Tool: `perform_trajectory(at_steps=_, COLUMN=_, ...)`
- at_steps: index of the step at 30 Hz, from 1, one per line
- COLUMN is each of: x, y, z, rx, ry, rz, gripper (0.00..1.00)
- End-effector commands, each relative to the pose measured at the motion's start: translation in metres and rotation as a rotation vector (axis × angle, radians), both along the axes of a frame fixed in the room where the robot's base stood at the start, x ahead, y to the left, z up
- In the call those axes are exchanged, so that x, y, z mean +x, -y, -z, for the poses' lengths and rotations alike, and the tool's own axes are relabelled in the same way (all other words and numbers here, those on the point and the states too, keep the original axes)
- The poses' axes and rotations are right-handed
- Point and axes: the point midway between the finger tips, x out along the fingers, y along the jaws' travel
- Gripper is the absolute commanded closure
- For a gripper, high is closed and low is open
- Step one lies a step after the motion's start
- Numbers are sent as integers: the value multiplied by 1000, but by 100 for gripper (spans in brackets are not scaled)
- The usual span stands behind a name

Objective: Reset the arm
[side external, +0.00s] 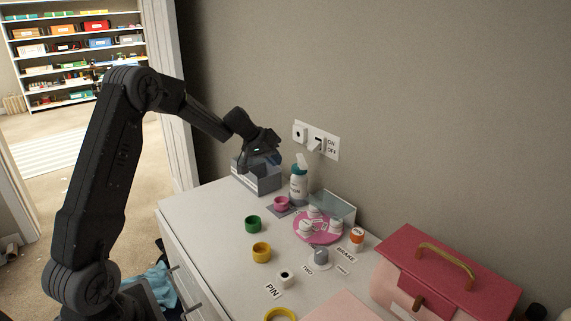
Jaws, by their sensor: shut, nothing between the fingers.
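My gripper (258,160) is at the end of my raised arm, above the back left of the white dresser top (220,210). It hangs in front of or over a grey open box (262,181) near the wall; I cannot tell the exact gap. Its fingers are dark and small in the picture, and no object shows between them. The wall switch (317,144) with ON and OFF labels is to the right of my gripper, apart from it.
A spray bottle (299,185) stands right of the grey box. Green (253,224), yellow (262,252) and pink (281,203) rings lie on the dresser. A pink round tray (318,236) holds white jars. A pink case (440,270) stands at the right.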

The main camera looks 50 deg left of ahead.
Motion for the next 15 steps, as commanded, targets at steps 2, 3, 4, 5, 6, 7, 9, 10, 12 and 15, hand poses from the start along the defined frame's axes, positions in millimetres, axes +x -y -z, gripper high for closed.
perform_trajectory(at_steps=2, x=-12, y=1, z=-15, rx=1, ry=0, rz=0, gripper=100)
perform_trajectory(at_steps=3, x=-16, y=2, z=-21, rx=1, ry=0, rz=-2, gripper=100)
perform_trajectory(at_steps=4, x=-20, y=2, z=-26, rx=1, ry=0, rz=-2, gripper=100)
perform_trajectory(at_steps=5, x=-23, y=3, z=-29, rx=1, ry=-2, rz=0, gripper=100)
perform_trajectory(at_steps=6, x=-27, y=4, z=-34, rx=0, ry=-2, rz=0, gripper=100)
perform_trajectory(at_steps=7, x=-29, y=4, z=-37, rx=0, ry=-1, rz=0, gripper=100)
perform_trajectory(at_steps=9, x=-34, y=5, z=-44, rx=-1, ry=-2, rz=0, gripper=100)
perform_trajectory(at_steps=10, x=-36, y=6, z=-45, rx=-1, ry=-3, rz=0, gripper=100)
perform_trajectory(at_steps=12, x=-39, y=7, z=-49, rx=-1, ry=-5, rz=2, gripper=100)
perform_trajectory(at_steps=15, x=-43, y=18, z=-58, rx=6, ry=-7, rz=18, gripper=100)
